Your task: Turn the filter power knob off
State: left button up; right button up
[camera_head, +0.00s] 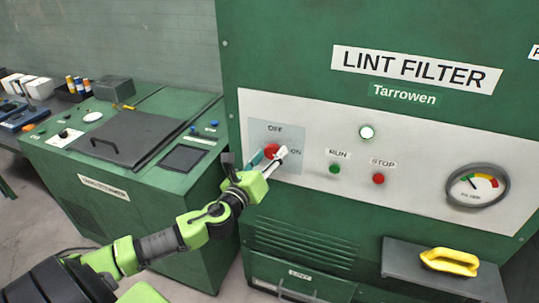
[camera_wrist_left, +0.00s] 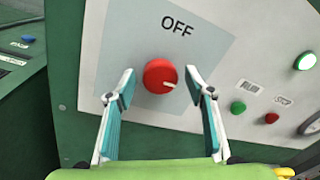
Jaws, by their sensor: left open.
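The red round filter power knob (camera_head: 271,150) is on the white panel of the green lint filter cabinet (camera_head: 290,50), on a pale grey plate with OFF above it and ON to its right. In the left wrist view the knob (camera_wrist_left: 158,73) shows a white mark pointing right and slightly down, away from OFF, roughly to the ON side. My left gripper (camera_head: 271,156) is open in front of the knob. In the left wrist view its fingers (camera_wrist_left: 160,74) stand either side of the knob with visible gaps. ON is hidden there. My right gripper is not in view.
Right of the knob are a green RUN button (camera_head: 335,169), a red STOP button (camera_head: 378,179), a lit lamp (camera_head: 367,132) and a gauge (camera_head: 477,186). A green machine (camera_head: 130,190) stands at left.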

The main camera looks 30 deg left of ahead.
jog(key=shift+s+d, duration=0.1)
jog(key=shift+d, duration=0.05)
pick_arm(q)
jog(key=c, duration=1.1)
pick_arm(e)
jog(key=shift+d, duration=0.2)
pick_arm(q)
jog(key=shift+f, duration=0.1)
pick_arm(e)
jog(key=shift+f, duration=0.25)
pick_arm(q)
jog(key=n+b, duration=0.2)
jog(key=n, duration=0.1)
jog(key=shift+f, duration=0.1)
jog(key=n+b, duration=0.1)
jog(key=n, duration=0.3)
jog(key=shift+t, duration=0.3)
jog(key=n+b, duration=0.1)
jog(key=n, duration=0.2)
jog(key=shift+y, duration=0.3)
jog(key=n, duration=0.3)
jog(key=shift+d, duration=0.1)
jog(key=n, duration=0.3)
jog(key=n+y, duration=0.1)
jog(key=n, duration=0.2)
jog(key=shift+r, duration=0.2)
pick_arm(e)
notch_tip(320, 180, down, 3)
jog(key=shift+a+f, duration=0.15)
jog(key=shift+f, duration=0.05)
